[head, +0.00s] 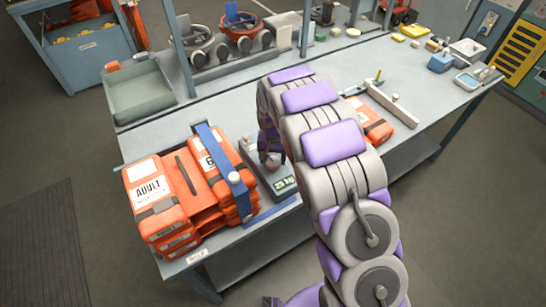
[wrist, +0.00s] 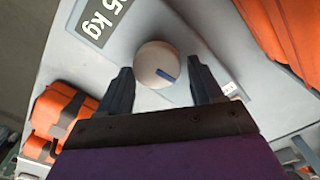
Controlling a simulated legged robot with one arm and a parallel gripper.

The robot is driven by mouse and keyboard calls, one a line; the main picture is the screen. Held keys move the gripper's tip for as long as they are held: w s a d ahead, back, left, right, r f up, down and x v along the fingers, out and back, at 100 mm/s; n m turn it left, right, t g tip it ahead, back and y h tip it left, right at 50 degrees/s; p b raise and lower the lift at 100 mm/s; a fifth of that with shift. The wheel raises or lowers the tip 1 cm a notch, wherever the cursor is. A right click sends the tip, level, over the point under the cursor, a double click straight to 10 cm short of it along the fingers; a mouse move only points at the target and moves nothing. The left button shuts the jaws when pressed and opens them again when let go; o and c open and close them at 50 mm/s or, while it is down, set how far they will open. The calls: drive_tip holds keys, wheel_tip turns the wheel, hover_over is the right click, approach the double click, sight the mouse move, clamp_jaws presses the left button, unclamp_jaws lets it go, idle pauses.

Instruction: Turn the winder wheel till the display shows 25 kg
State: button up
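The winder unit (head: 255,170) is a grey box on the bench. Its dark display (head: 285,185) seems to read 25 kg. In the wrist view the display (wrist: 102,18) shows "5 kg", with the first digit cut at the frame edge. The winder wheel (wrist: 157,62) is a round pale knob with a blue mark near its rim. My gripper (wrist: 161,75) is open, with one dark finger on each side of the wheel and small gaps visible. In the head view my gripper (head: 270,148) is over the unit, and the wheel is hard to make out there.
Orange cases, one labelled ADULT (head: 150,190), stand close left of the unit with a blue strap bar (head: 225,165). Another orange case (head: 375,122) lies right, behind my arm. A grey-green tray (head: 140,95) is at the bench's left end.

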sight(272, 159)
drive_tip(key=shift+o, duration=1)
drive_tip(key=shift+r, duration=0.1)
wheel_tip(272, 159, up, 17)
drive_tip(key=p, duration=0.1)
drive_tip(key=shift+p, duration=0.4)
drive_tip(key=shift+a, duration=0.1)
